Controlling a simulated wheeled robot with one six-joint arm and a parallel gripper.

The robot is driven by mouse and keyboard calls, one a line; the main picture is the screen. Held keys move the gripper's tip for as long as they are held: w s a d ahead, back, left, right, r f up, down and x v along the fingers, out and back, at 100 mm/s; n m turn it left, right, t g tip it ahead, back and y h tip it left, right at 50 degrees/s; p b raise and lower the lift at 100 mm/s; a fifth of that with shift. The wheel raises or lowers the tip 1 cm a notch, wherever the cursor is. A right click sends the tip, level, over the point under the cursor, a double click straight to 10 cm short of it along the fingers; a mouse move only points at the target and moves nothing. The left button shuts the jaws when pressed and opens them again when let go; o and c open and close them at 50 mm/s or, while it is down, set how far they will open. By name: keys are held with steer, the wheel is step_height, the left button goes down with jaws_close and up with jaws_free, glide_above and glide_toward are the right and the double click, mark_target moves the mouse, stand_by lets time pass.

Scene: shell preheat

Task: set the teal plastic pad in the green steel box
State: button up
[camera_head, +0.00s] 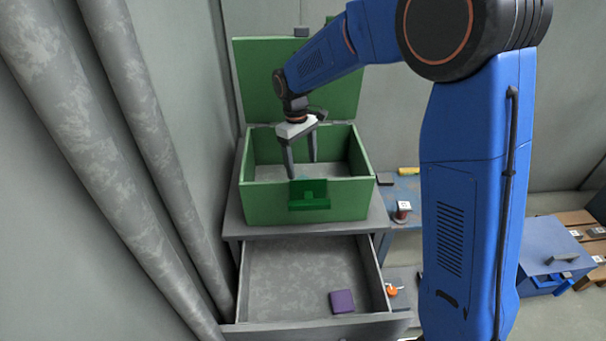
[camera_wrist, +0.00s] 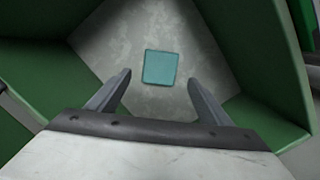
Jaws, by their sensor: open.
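The green steel box (camera_head: 354,202) stands on top of a grey drawer cabinet with its lid (camera_head: 345,98) raised at the back. The teal plastic pad (camera_wrist: 160,68) lies flat on the grey floor of the box in the wrist view. In the head view the box's front wall hides most of the pad. My gripper (camera_head: 302,170) points down into the box opening. Its two fingers (camera_wrist: 158,90) are apart with nothing between them, and the pad lies beyond their tips, not touching them.
Below the box an open grey drawer (camera_head: 285,285) holds a purple pad (camera_head: 342,301). To the right are a spool-like object (camera_head: 402,211), a yellow item (camera_head: 408,170) and a blue box (camera_head: 555,255). Thick grey pipes (camera_head: 150,130) run along the left.

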steer(key=shift+w+a+r, duration=0.1)
steer(key=shift+a+r, duration=0.05)
steer(key=shift+r, duration=1.2)
steer(key=shift+w+a+r, duration=0.1)
steer(key=shift+r, duration=1.2)
steer(key=shift+d, duration=0.1)
steer(key=s+d+r+m+t+y, duration=0.1)
steer(key=s+d+r+m, duration=0.1)
steer(key=s+d+r, duration=0.45)
steer(key=s+d+r+m+t, duration=0.2)
steer(key=s+d+r, duration=0.1)
steer(key=s+d, duration=0.6)
steer(key=s+d+f+m+t, duration=0.1)
steer(key=s+d, duration=0.3)
steer(key=s, duration=0.5)
steer(key=s+d+f+m+t, duration=0.1)
steer(key=s+d+m, duration=0.3)
steer(key=s, duration=0.6)
steer(key=shift+s+d+f+t, duration=0.15)
steer(key=shift+d+f+t, duration=0.25)
steer(key=shift+d+f, duration=0.3)
steer(key=shift+a, duration=0.15)
